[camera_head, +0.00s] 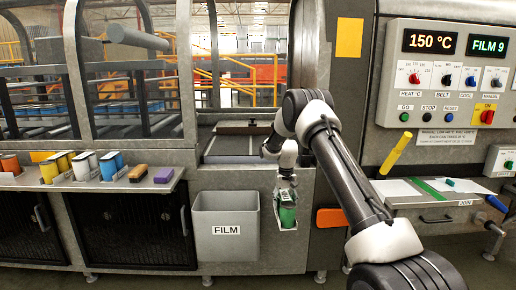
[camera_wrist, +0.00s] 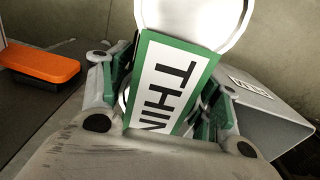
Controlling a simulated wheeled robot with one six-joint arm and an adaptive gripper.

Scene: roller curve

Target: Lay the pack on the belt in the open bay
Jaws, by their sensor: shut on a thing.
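My gripper (camera_head: 286,188) points down in front of the machine, just right of the grey bin. It is shut on a green pack (camera_head: 287,215) with white edges. In the wrist view the pack shows a white label with a green border (camera_wrist: 170,85) and letters reading "THIN", the rest hidden. The pack sits tilted between the fingers, beside a bright round pale surface at the top of that view. The open bay shows a dark belt (camera_head: 226,147) behind and above the gripper, to its left. My arm hides the bay's right side.
The grey FILM bin (camera_head: 225,228) stands left of the gripper; it also shows in the wrist view (camera_wrist: 262,105). An orange block (camera_head: 331,217) is on the right. A brown bar (camera_head: 244,128) crosses the bay's back.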

